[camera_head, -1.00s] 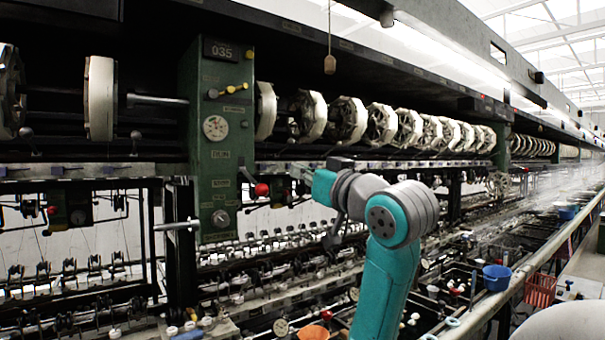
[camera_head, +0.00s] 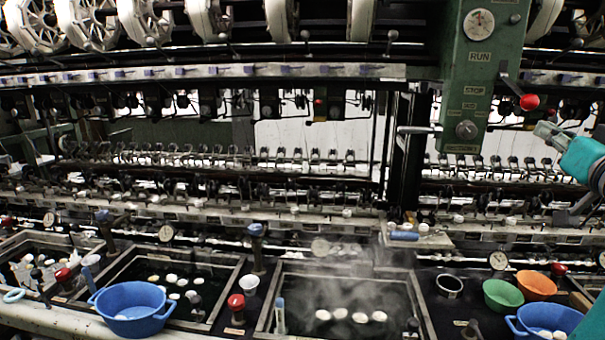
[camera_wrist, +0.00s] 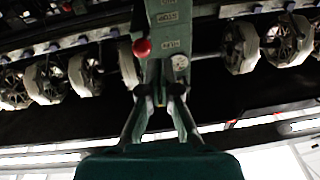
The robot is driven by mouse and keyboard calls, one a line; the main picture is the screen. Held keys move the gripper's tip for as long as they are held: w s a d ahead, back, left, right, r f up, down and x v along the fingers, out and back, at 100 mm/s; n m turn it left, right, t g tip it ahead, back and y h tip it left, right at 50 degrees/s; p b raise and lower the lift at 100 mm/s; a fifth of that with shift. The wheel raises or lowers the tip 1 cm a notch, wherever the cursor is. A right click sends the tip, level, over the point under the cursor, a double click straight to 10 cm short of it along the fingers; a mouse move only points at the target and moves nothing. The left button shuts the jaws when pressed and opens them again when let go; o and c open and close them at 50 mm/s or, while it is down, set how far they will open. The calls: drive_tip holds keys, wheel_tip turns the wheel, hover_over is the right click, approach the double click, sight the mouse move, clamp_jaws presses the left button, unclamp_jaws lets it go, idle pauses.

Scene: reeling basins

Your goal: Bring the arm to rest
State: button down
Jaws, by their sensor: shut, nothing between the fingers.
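My gripper (camera_head: 545,131) shows at the right edge in the head view, at the end of my teal and grey arm (camera_head: 585,160). It is just below and right of the red lever knob (camera_head: 529,102) on the green machine post (camera_head: 484,75), with a visible gap in this view. In the wrist view my gripper (camera_wrist: 163,92) has its fingertips together with nothing between them, pointing toward the post. The red knob (camera_wrist: 142,47) is just to the left of the fingertips there. Most of my arm is out of the head view.
Reeling basins (camera_head: 345,268) with pale cocoons and steam line the front. A blue bowl (camera_head: 133,310) stands at left. A green bowl (camera_head: 503,297), an orange bowl (camera_head: 538,286) and another blue bowl (camera_head: 520,325) stand at right, below my arm. White reels (camera_head: 208,15) run along the top.

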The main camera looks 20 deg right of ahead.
drive_tip(key=w+a+f+y, duration=0.1)
drive_tip(key=w+f, duration=0.2)
drive_tip(key=f, duration=0.3)
drive_tip(key=w+a+f, duration=0.2)
drive_tip(key=w+f, duration=0.1)
drive_tip(key=f, duration=0.3)
drive_tip(key=a+f+y, duration=0.1)
drive_tip(key=a+f, duration=0.7)
drive_tip(key=f, duration=0.6)
drive_tip(key=a+f+y, duration=0.1)
drive_tip(key=a+f, duration=0.7)
drive_tip(key=f, duration=0.5)
drive_tip(key=s+a+f+n+g+y, duration=0.2)
drive_tip(key=s+a+f+y, duration=0.1)
drive_tip(key=s+a+f, duration=0.95)
drive_tip(key=s+a+f+n+y, duration=0.1)
drive_tip(key=s+a+n, duration=0.1)
drive_tip(key=s, duration=0.7)
drive_tip(key=s+a+f+n+y, duration=0.1)
drive_tip(key=s+a+n+y, duration=0.1)
drive_tip(key=s+a, duration=0.3)
drive_tip(key=s, duration=0.4)
drive_tip(key=shift+s+n+g, duration=0.3)
drive_tip(key=shift+s+n, duration=0.1)
